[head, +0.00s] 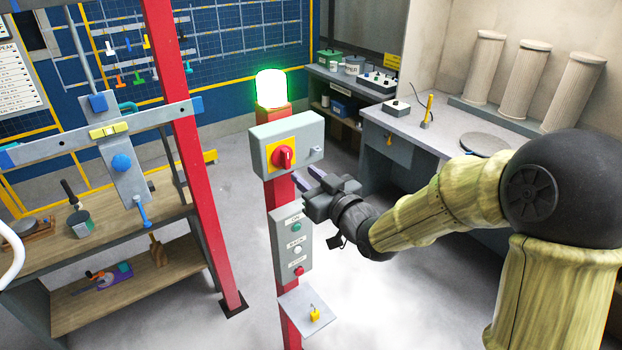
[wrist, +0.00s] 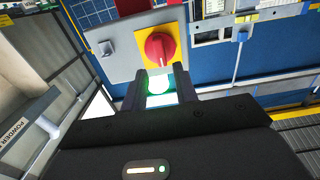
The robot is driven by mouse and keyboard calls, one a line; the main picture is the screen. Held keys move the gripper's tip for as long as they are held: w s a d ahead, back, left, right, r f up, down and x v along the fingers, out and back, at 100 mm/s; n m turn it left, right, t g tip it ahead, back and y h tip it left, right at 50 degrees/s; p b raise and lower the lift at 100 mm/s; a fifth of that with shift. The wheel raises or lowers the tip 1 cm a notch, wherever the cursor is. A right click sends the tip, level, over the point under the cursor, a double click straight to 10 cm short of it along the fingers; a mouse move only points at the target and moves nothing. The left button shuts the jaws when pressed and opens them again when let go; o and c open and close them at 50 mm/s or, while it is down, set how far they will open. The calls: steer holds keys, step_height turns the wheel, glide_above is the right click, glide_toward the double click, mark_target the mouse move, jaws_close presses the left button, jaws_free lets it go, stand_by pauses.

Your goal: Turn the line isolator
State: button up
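The line isolator is a red rotary knob (head: 284,156) on a yellow plate, on the front of a grey box (head: 301,135) on a red post. In the wrist view the knob (wrist: 158,48) shows a pale line pointing down the picture, beyond my fingertips. My gripper (head: 309,180) is just below and to the right of the box in the head view. In the wrist view my gripper (wrist: 157,87) is open, with an empty gap between its two fingers. The fingers appear apart from the knob.
A lit green-white lamp (head: 271,89) tops the post. A button panel (head: 292,243) and a small plate with a yellow padlock (head: 315,314) are below the box. A red upright (head: 190,140) and wooden bench (head: 105,235) stand left. A grey workbench (head: 430,128) is behind my arm.

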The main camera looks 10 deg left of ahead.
mark_target(288, 161)
steer(key=x, duration=0.7)
steer(key=shift+f, duration=0.1)
steer(key=c, duration=0.6)
steer(key=n, duration=0.3)
steer(key=shift+n, duration=0.4)
steer(key=n, duration=1.4)
steer(key=o, duration=0.8)
